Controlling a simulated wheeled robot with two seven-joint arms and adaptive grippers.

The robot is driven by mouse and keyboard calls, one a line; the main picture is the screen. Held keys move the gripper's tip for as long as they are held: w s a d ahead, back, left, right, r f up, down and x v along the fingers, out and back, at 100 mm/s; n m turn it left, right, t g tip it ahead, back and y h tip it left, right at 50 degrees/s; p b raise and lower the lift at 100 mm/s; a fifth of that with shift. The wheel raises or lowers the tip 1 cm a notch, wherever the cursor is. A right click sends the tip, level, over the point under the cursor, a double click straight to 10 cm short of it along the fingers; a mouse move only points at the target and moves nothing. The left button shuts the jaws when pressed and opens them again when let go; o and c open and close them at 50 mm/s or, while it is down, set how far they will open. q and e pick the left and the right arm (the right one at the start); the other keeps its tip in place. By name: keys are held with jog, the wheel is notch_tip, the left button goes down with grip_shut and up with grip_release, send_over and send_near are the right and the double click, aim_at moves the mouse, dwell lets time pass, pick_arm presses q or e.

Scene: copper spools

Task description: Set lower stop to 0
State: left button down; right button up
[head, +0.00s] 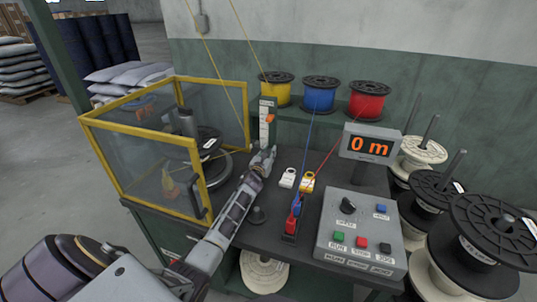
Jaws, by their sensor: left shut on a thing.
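An upright white scale (264,132) with dark marks stands at the back of the bench, beside the yellow-framed guard. An orange stop (270,118) sits on its upper part. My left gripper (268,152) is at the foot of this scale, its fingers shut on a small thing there. By its place this seems to be the lower stop, but the fingers hide it and its reading cannot be made out. My right gripper is not in view.
The yellow-framed clear guard (208,195) stands close left of my left arm. A control box (362,232) and a "0 m" display (370,145) are at right. Yellow, blue and red spools (368,100) sit on the back shelf, with strands running near the scale.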

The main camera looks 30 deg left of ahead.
pick_arm(q)
jog(key=shift+d+f, duration=0.35)
jog(key=shift+f, duration=0.05)
jog(key=c, duration=1.3)
grip_release()
jog(key=shift+w+r, duration=0.1)
jog(key=shift+a, duration=0.1)
jog(key=shift+s, duration=0.25)
jog(key=shift+s, duration=0.7)
jog(key=shift+d+v, duration=0.1)
jog(key=shift+v, duration=2.45)
jog(key=shift+d+v, duration=0.15)
jog(key=shift+v, duration=2.4)
